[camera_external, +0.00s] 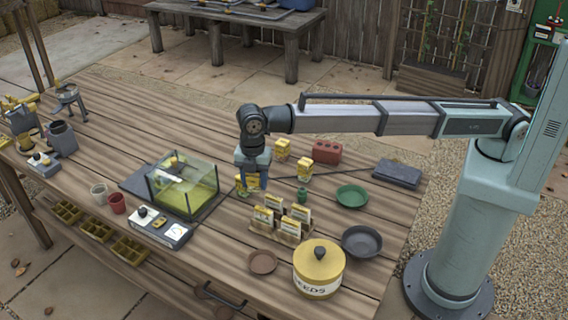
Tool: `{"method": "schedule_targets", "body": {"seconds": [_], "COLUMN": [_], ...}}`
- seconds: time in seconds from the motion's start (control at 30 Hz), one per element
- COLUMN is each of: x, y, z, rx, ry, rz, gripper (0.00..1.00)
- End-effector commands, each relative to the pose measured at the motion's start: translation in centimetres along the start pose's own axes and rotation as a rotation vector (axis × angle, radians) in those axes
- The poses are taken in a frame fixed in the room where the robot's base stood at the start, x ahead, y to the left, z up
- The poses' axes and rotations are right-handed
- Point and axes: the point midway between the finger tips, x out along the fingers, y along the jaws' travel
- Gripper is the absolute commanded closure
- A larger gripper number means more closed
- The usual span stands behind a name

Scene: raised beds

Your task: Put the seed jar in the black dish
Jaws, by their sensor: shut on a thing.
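My gripper (251,184) points down over the middle of the table, right of the glass-sided box. It is shut on a small yellow jar (240,184), taken as the seed jar and partly hidden by the fingers. Whether the jar touches the table is hard to tell. The black dish (362,241) is a round, dark, shallow dish near the table's right front edge. It looks empty and lies right of and nearer the camera than my gripper. Two similar yellow jars stand behind, one at the back (282,150) and one further right (305,170).
Seed packets in a wooden rack (282,232) and a small green bottle (302,196) stand between gripper and dish. A large yellow SEEDS tin (319,278) is left of the dish. A green dish (352,195), red brick (327,152) and glass-sided box (182,184) are nearby.

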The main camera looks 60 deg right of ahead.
Motion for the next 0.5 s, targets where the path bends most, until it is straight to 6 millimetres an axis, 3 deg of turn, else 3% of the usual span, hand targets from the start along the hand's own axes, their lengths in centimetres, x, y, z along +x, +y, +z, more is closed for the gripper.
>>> {"method": "schedule_targets", "body": {"seconds": [0.03,0.2,0.5], "x": [-0.1,-0.4,-0.6], "y": [-1.9,-7.6,-19.1], "z": [-1.7,-6.4,-11.9], "rx": [-0.026,-0.105,-0.226], "ry": [0.000,0.000,0.000], "rz": [0.000,0.001,0.001], "gripper": [0.86,0.86,0.86]}}
